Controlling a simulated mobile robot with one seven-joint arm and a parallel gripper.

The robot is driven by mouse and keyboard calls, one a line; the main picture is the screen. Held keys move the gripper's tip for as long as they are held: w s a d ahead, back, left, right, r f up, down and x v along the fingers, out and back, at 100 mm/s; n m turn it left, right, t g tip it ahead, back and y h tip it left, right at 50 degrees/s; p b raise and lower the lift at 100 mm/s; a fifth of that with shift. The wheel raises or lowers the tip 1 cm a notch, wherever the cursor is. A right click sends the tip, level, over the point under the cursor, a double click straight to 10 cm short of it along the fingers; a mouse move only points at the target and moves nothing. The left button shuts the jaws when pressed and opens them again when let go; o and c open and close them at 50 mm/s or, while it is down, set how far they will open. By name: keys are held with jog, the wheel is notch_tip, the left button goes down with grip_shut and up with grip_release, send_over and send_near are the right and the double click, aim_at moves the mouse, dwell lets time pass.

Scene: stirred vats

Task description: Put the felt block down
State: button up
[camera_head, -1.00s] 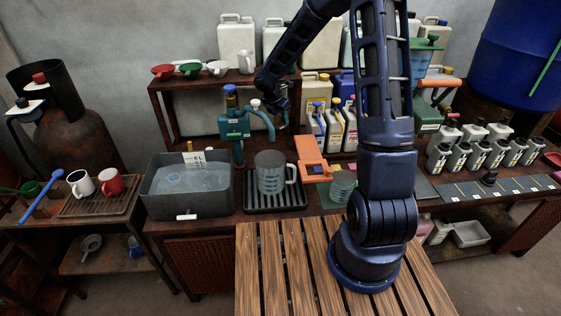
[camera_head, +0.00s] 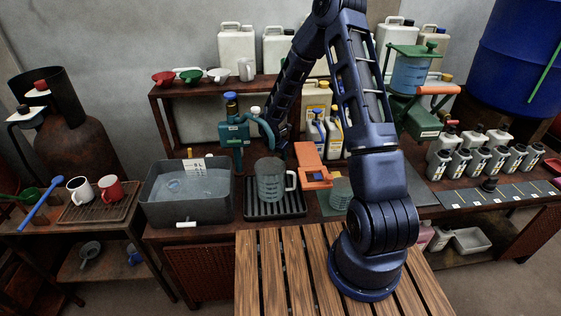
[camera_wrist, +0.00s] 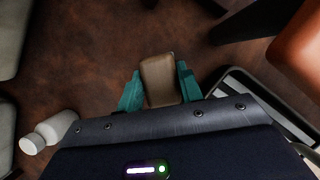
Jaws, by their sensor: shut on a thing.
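The felt block (camera_wrist: 158,72) is a tan, rounded block, seen in the wrist view between the teal fingers of my gripper (camera_wrist: 158,88). The fingers are shut on its two sides. Behind it is a rusty brown surface; I cannot tell whether the block touches it. In the head view my arm reaches down behind the bench's front row, between the teal stirrer stand and the orange device. There the felt block and the fingertips are hidden.
In the wrist view a white bottle (camera_wrist: 50,129) lies left of my gripper, and an orange part (camera_wrist: 303,48) is at the upper right. In the head view a glass jug (camera_head: 270,182) on a ribbed black tray (camera_head: 272,211) and a water tub (camera_head: 188,207) stand in front.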

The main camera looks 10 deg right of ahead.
aim_at(279, 154)
jog(key=shift+f, duration=1.9)
jog(key=shift+f, duration=0.15)
jog(key=o, duration=1)
jog(key=r, duration=0.8)
jog(key=shift+s+a+r, duration=0.3)
jog(key=shift+s+a, duration=0.1)
jog(key=shift+r, duration=0.75)
